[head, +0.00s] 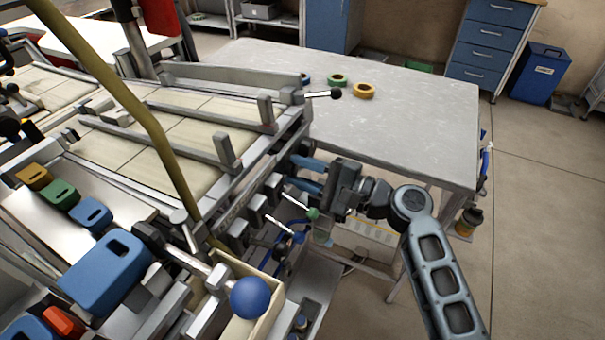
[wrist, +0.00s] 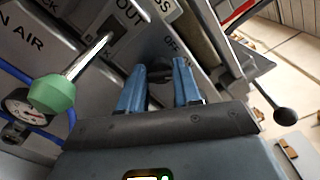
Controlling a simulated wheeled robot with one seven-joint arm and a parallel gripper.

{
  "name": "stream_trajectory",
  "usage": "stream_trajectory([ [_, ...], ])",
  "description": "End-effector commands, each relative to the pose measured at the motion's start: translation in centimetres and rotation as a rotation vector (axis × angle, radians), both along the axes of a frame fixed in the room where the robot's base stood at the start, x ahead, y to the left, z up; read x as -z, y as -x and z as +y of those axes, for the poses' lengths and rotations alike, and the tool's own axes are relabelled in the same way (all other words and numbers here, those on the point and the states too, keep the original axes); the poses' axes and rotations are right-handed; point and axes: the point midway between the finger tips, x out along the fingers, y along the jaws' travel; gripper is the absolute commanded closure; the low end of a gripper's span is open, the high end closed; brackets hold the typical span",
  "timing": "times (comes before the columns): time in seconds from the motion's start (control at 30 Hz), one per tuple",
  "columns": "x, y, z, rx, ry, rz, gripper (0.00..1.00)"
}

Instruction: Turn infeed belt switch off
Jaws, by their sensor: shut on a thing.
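The switch (wrist: 160,73), a small dark knob, sits on the grey side panel of the machine in the wrist view, beside a label reading OFF. My gripper (wrist: 160,78) reaches the panel, with its two blue fingers on either side of the knob and shut on it. In the head view my gripper (head: 291,171) meets the side of the machine just below its belt deck, and the knob is hard to make out there. The fingers partly hide the knob and its lettering, so I cannot tell its exact setting.
A green-knobbed lever (wrist: 52,90) and a pressure gauge (wrist: 22,108) are left of the fingers. A black-balled lever (wrist: 284,115) sticks out at right. A grey table (head: 420,120) with tape reels (head: 364,91) stands behind. A blue ball knob (head: 250,297) is in front.

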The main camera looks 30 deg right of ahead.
Motion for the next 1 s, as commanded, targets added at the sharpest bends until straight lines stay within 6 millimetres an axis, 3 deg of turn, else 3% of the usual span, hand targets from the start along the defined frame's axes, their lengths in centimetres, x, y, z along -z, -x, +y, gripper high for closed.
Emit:
stream_trajectory([
  [1.0,0.89,0.03,0.01,-0.001,0.729,-0.528,0.98],
])
